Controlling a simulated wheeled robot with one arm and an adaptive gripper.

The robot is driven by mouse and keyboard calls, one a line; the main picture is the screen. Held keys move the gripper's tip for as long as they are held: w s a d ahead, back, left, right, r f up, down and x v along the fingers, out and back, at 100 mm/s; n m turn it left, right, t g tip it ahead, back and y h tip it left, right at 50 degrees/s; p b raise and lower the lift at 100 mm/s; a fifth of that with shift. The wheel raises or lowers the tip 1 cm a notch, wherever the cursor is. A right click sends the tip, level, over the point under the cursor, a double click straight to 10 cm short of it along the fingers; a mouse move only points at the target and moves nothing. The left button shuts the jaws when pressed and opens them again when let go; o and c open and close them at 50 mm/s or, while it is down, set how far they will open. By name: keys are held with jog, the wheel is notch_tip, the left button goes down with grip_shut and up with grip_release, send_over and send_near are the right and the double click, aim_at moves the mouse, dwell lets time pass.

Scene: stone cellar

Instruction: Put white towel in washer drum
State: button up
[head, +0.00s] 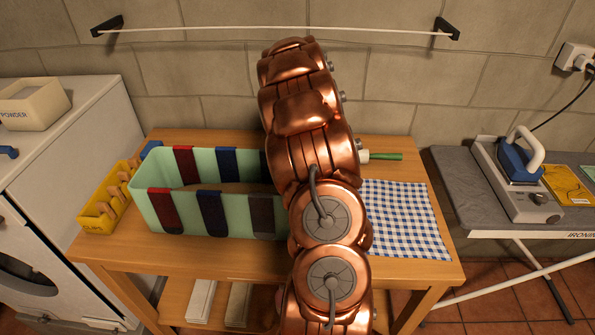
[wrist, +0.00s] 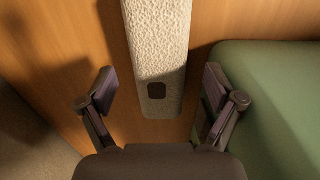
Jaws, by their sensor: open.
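A white, rough-textured towel (wrist: 157,50) shows in the wrist view as a long narrow strip with a small dark patch near its lower end. My gripper (wrist: 160,95) is open, with one finger on each side of the strip's lower end and no clear grip on it. In the head view my copper arm hides the gripper, and I cannot place this towel there. A white machine with a dark round window (head: 25,272), seemingly the washer, stands at the left edge. It is cut off by the picture, and its drum interior cannot be made out.
A green surface (wrist: 270,105) lies close right of the gripper, over wood. In the head view a mint-green bin (head: 180,218) with coloured strips stands on the wooden table (head: 215,258), beside a yellow peg box (head: 108,205) and checked cloth (head: 405,220). An ironing board is at right.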

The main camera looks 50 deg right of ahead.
jog(key=shift+f, duration=0.95)
jog(key=c, duration=1.4)
notch_tip(320, 180, up, 16)
jog(key=b, duration=0.4)
jog(key=shift+w+r, duration=0.15)
jog(key=shift+r, duration=0.9)
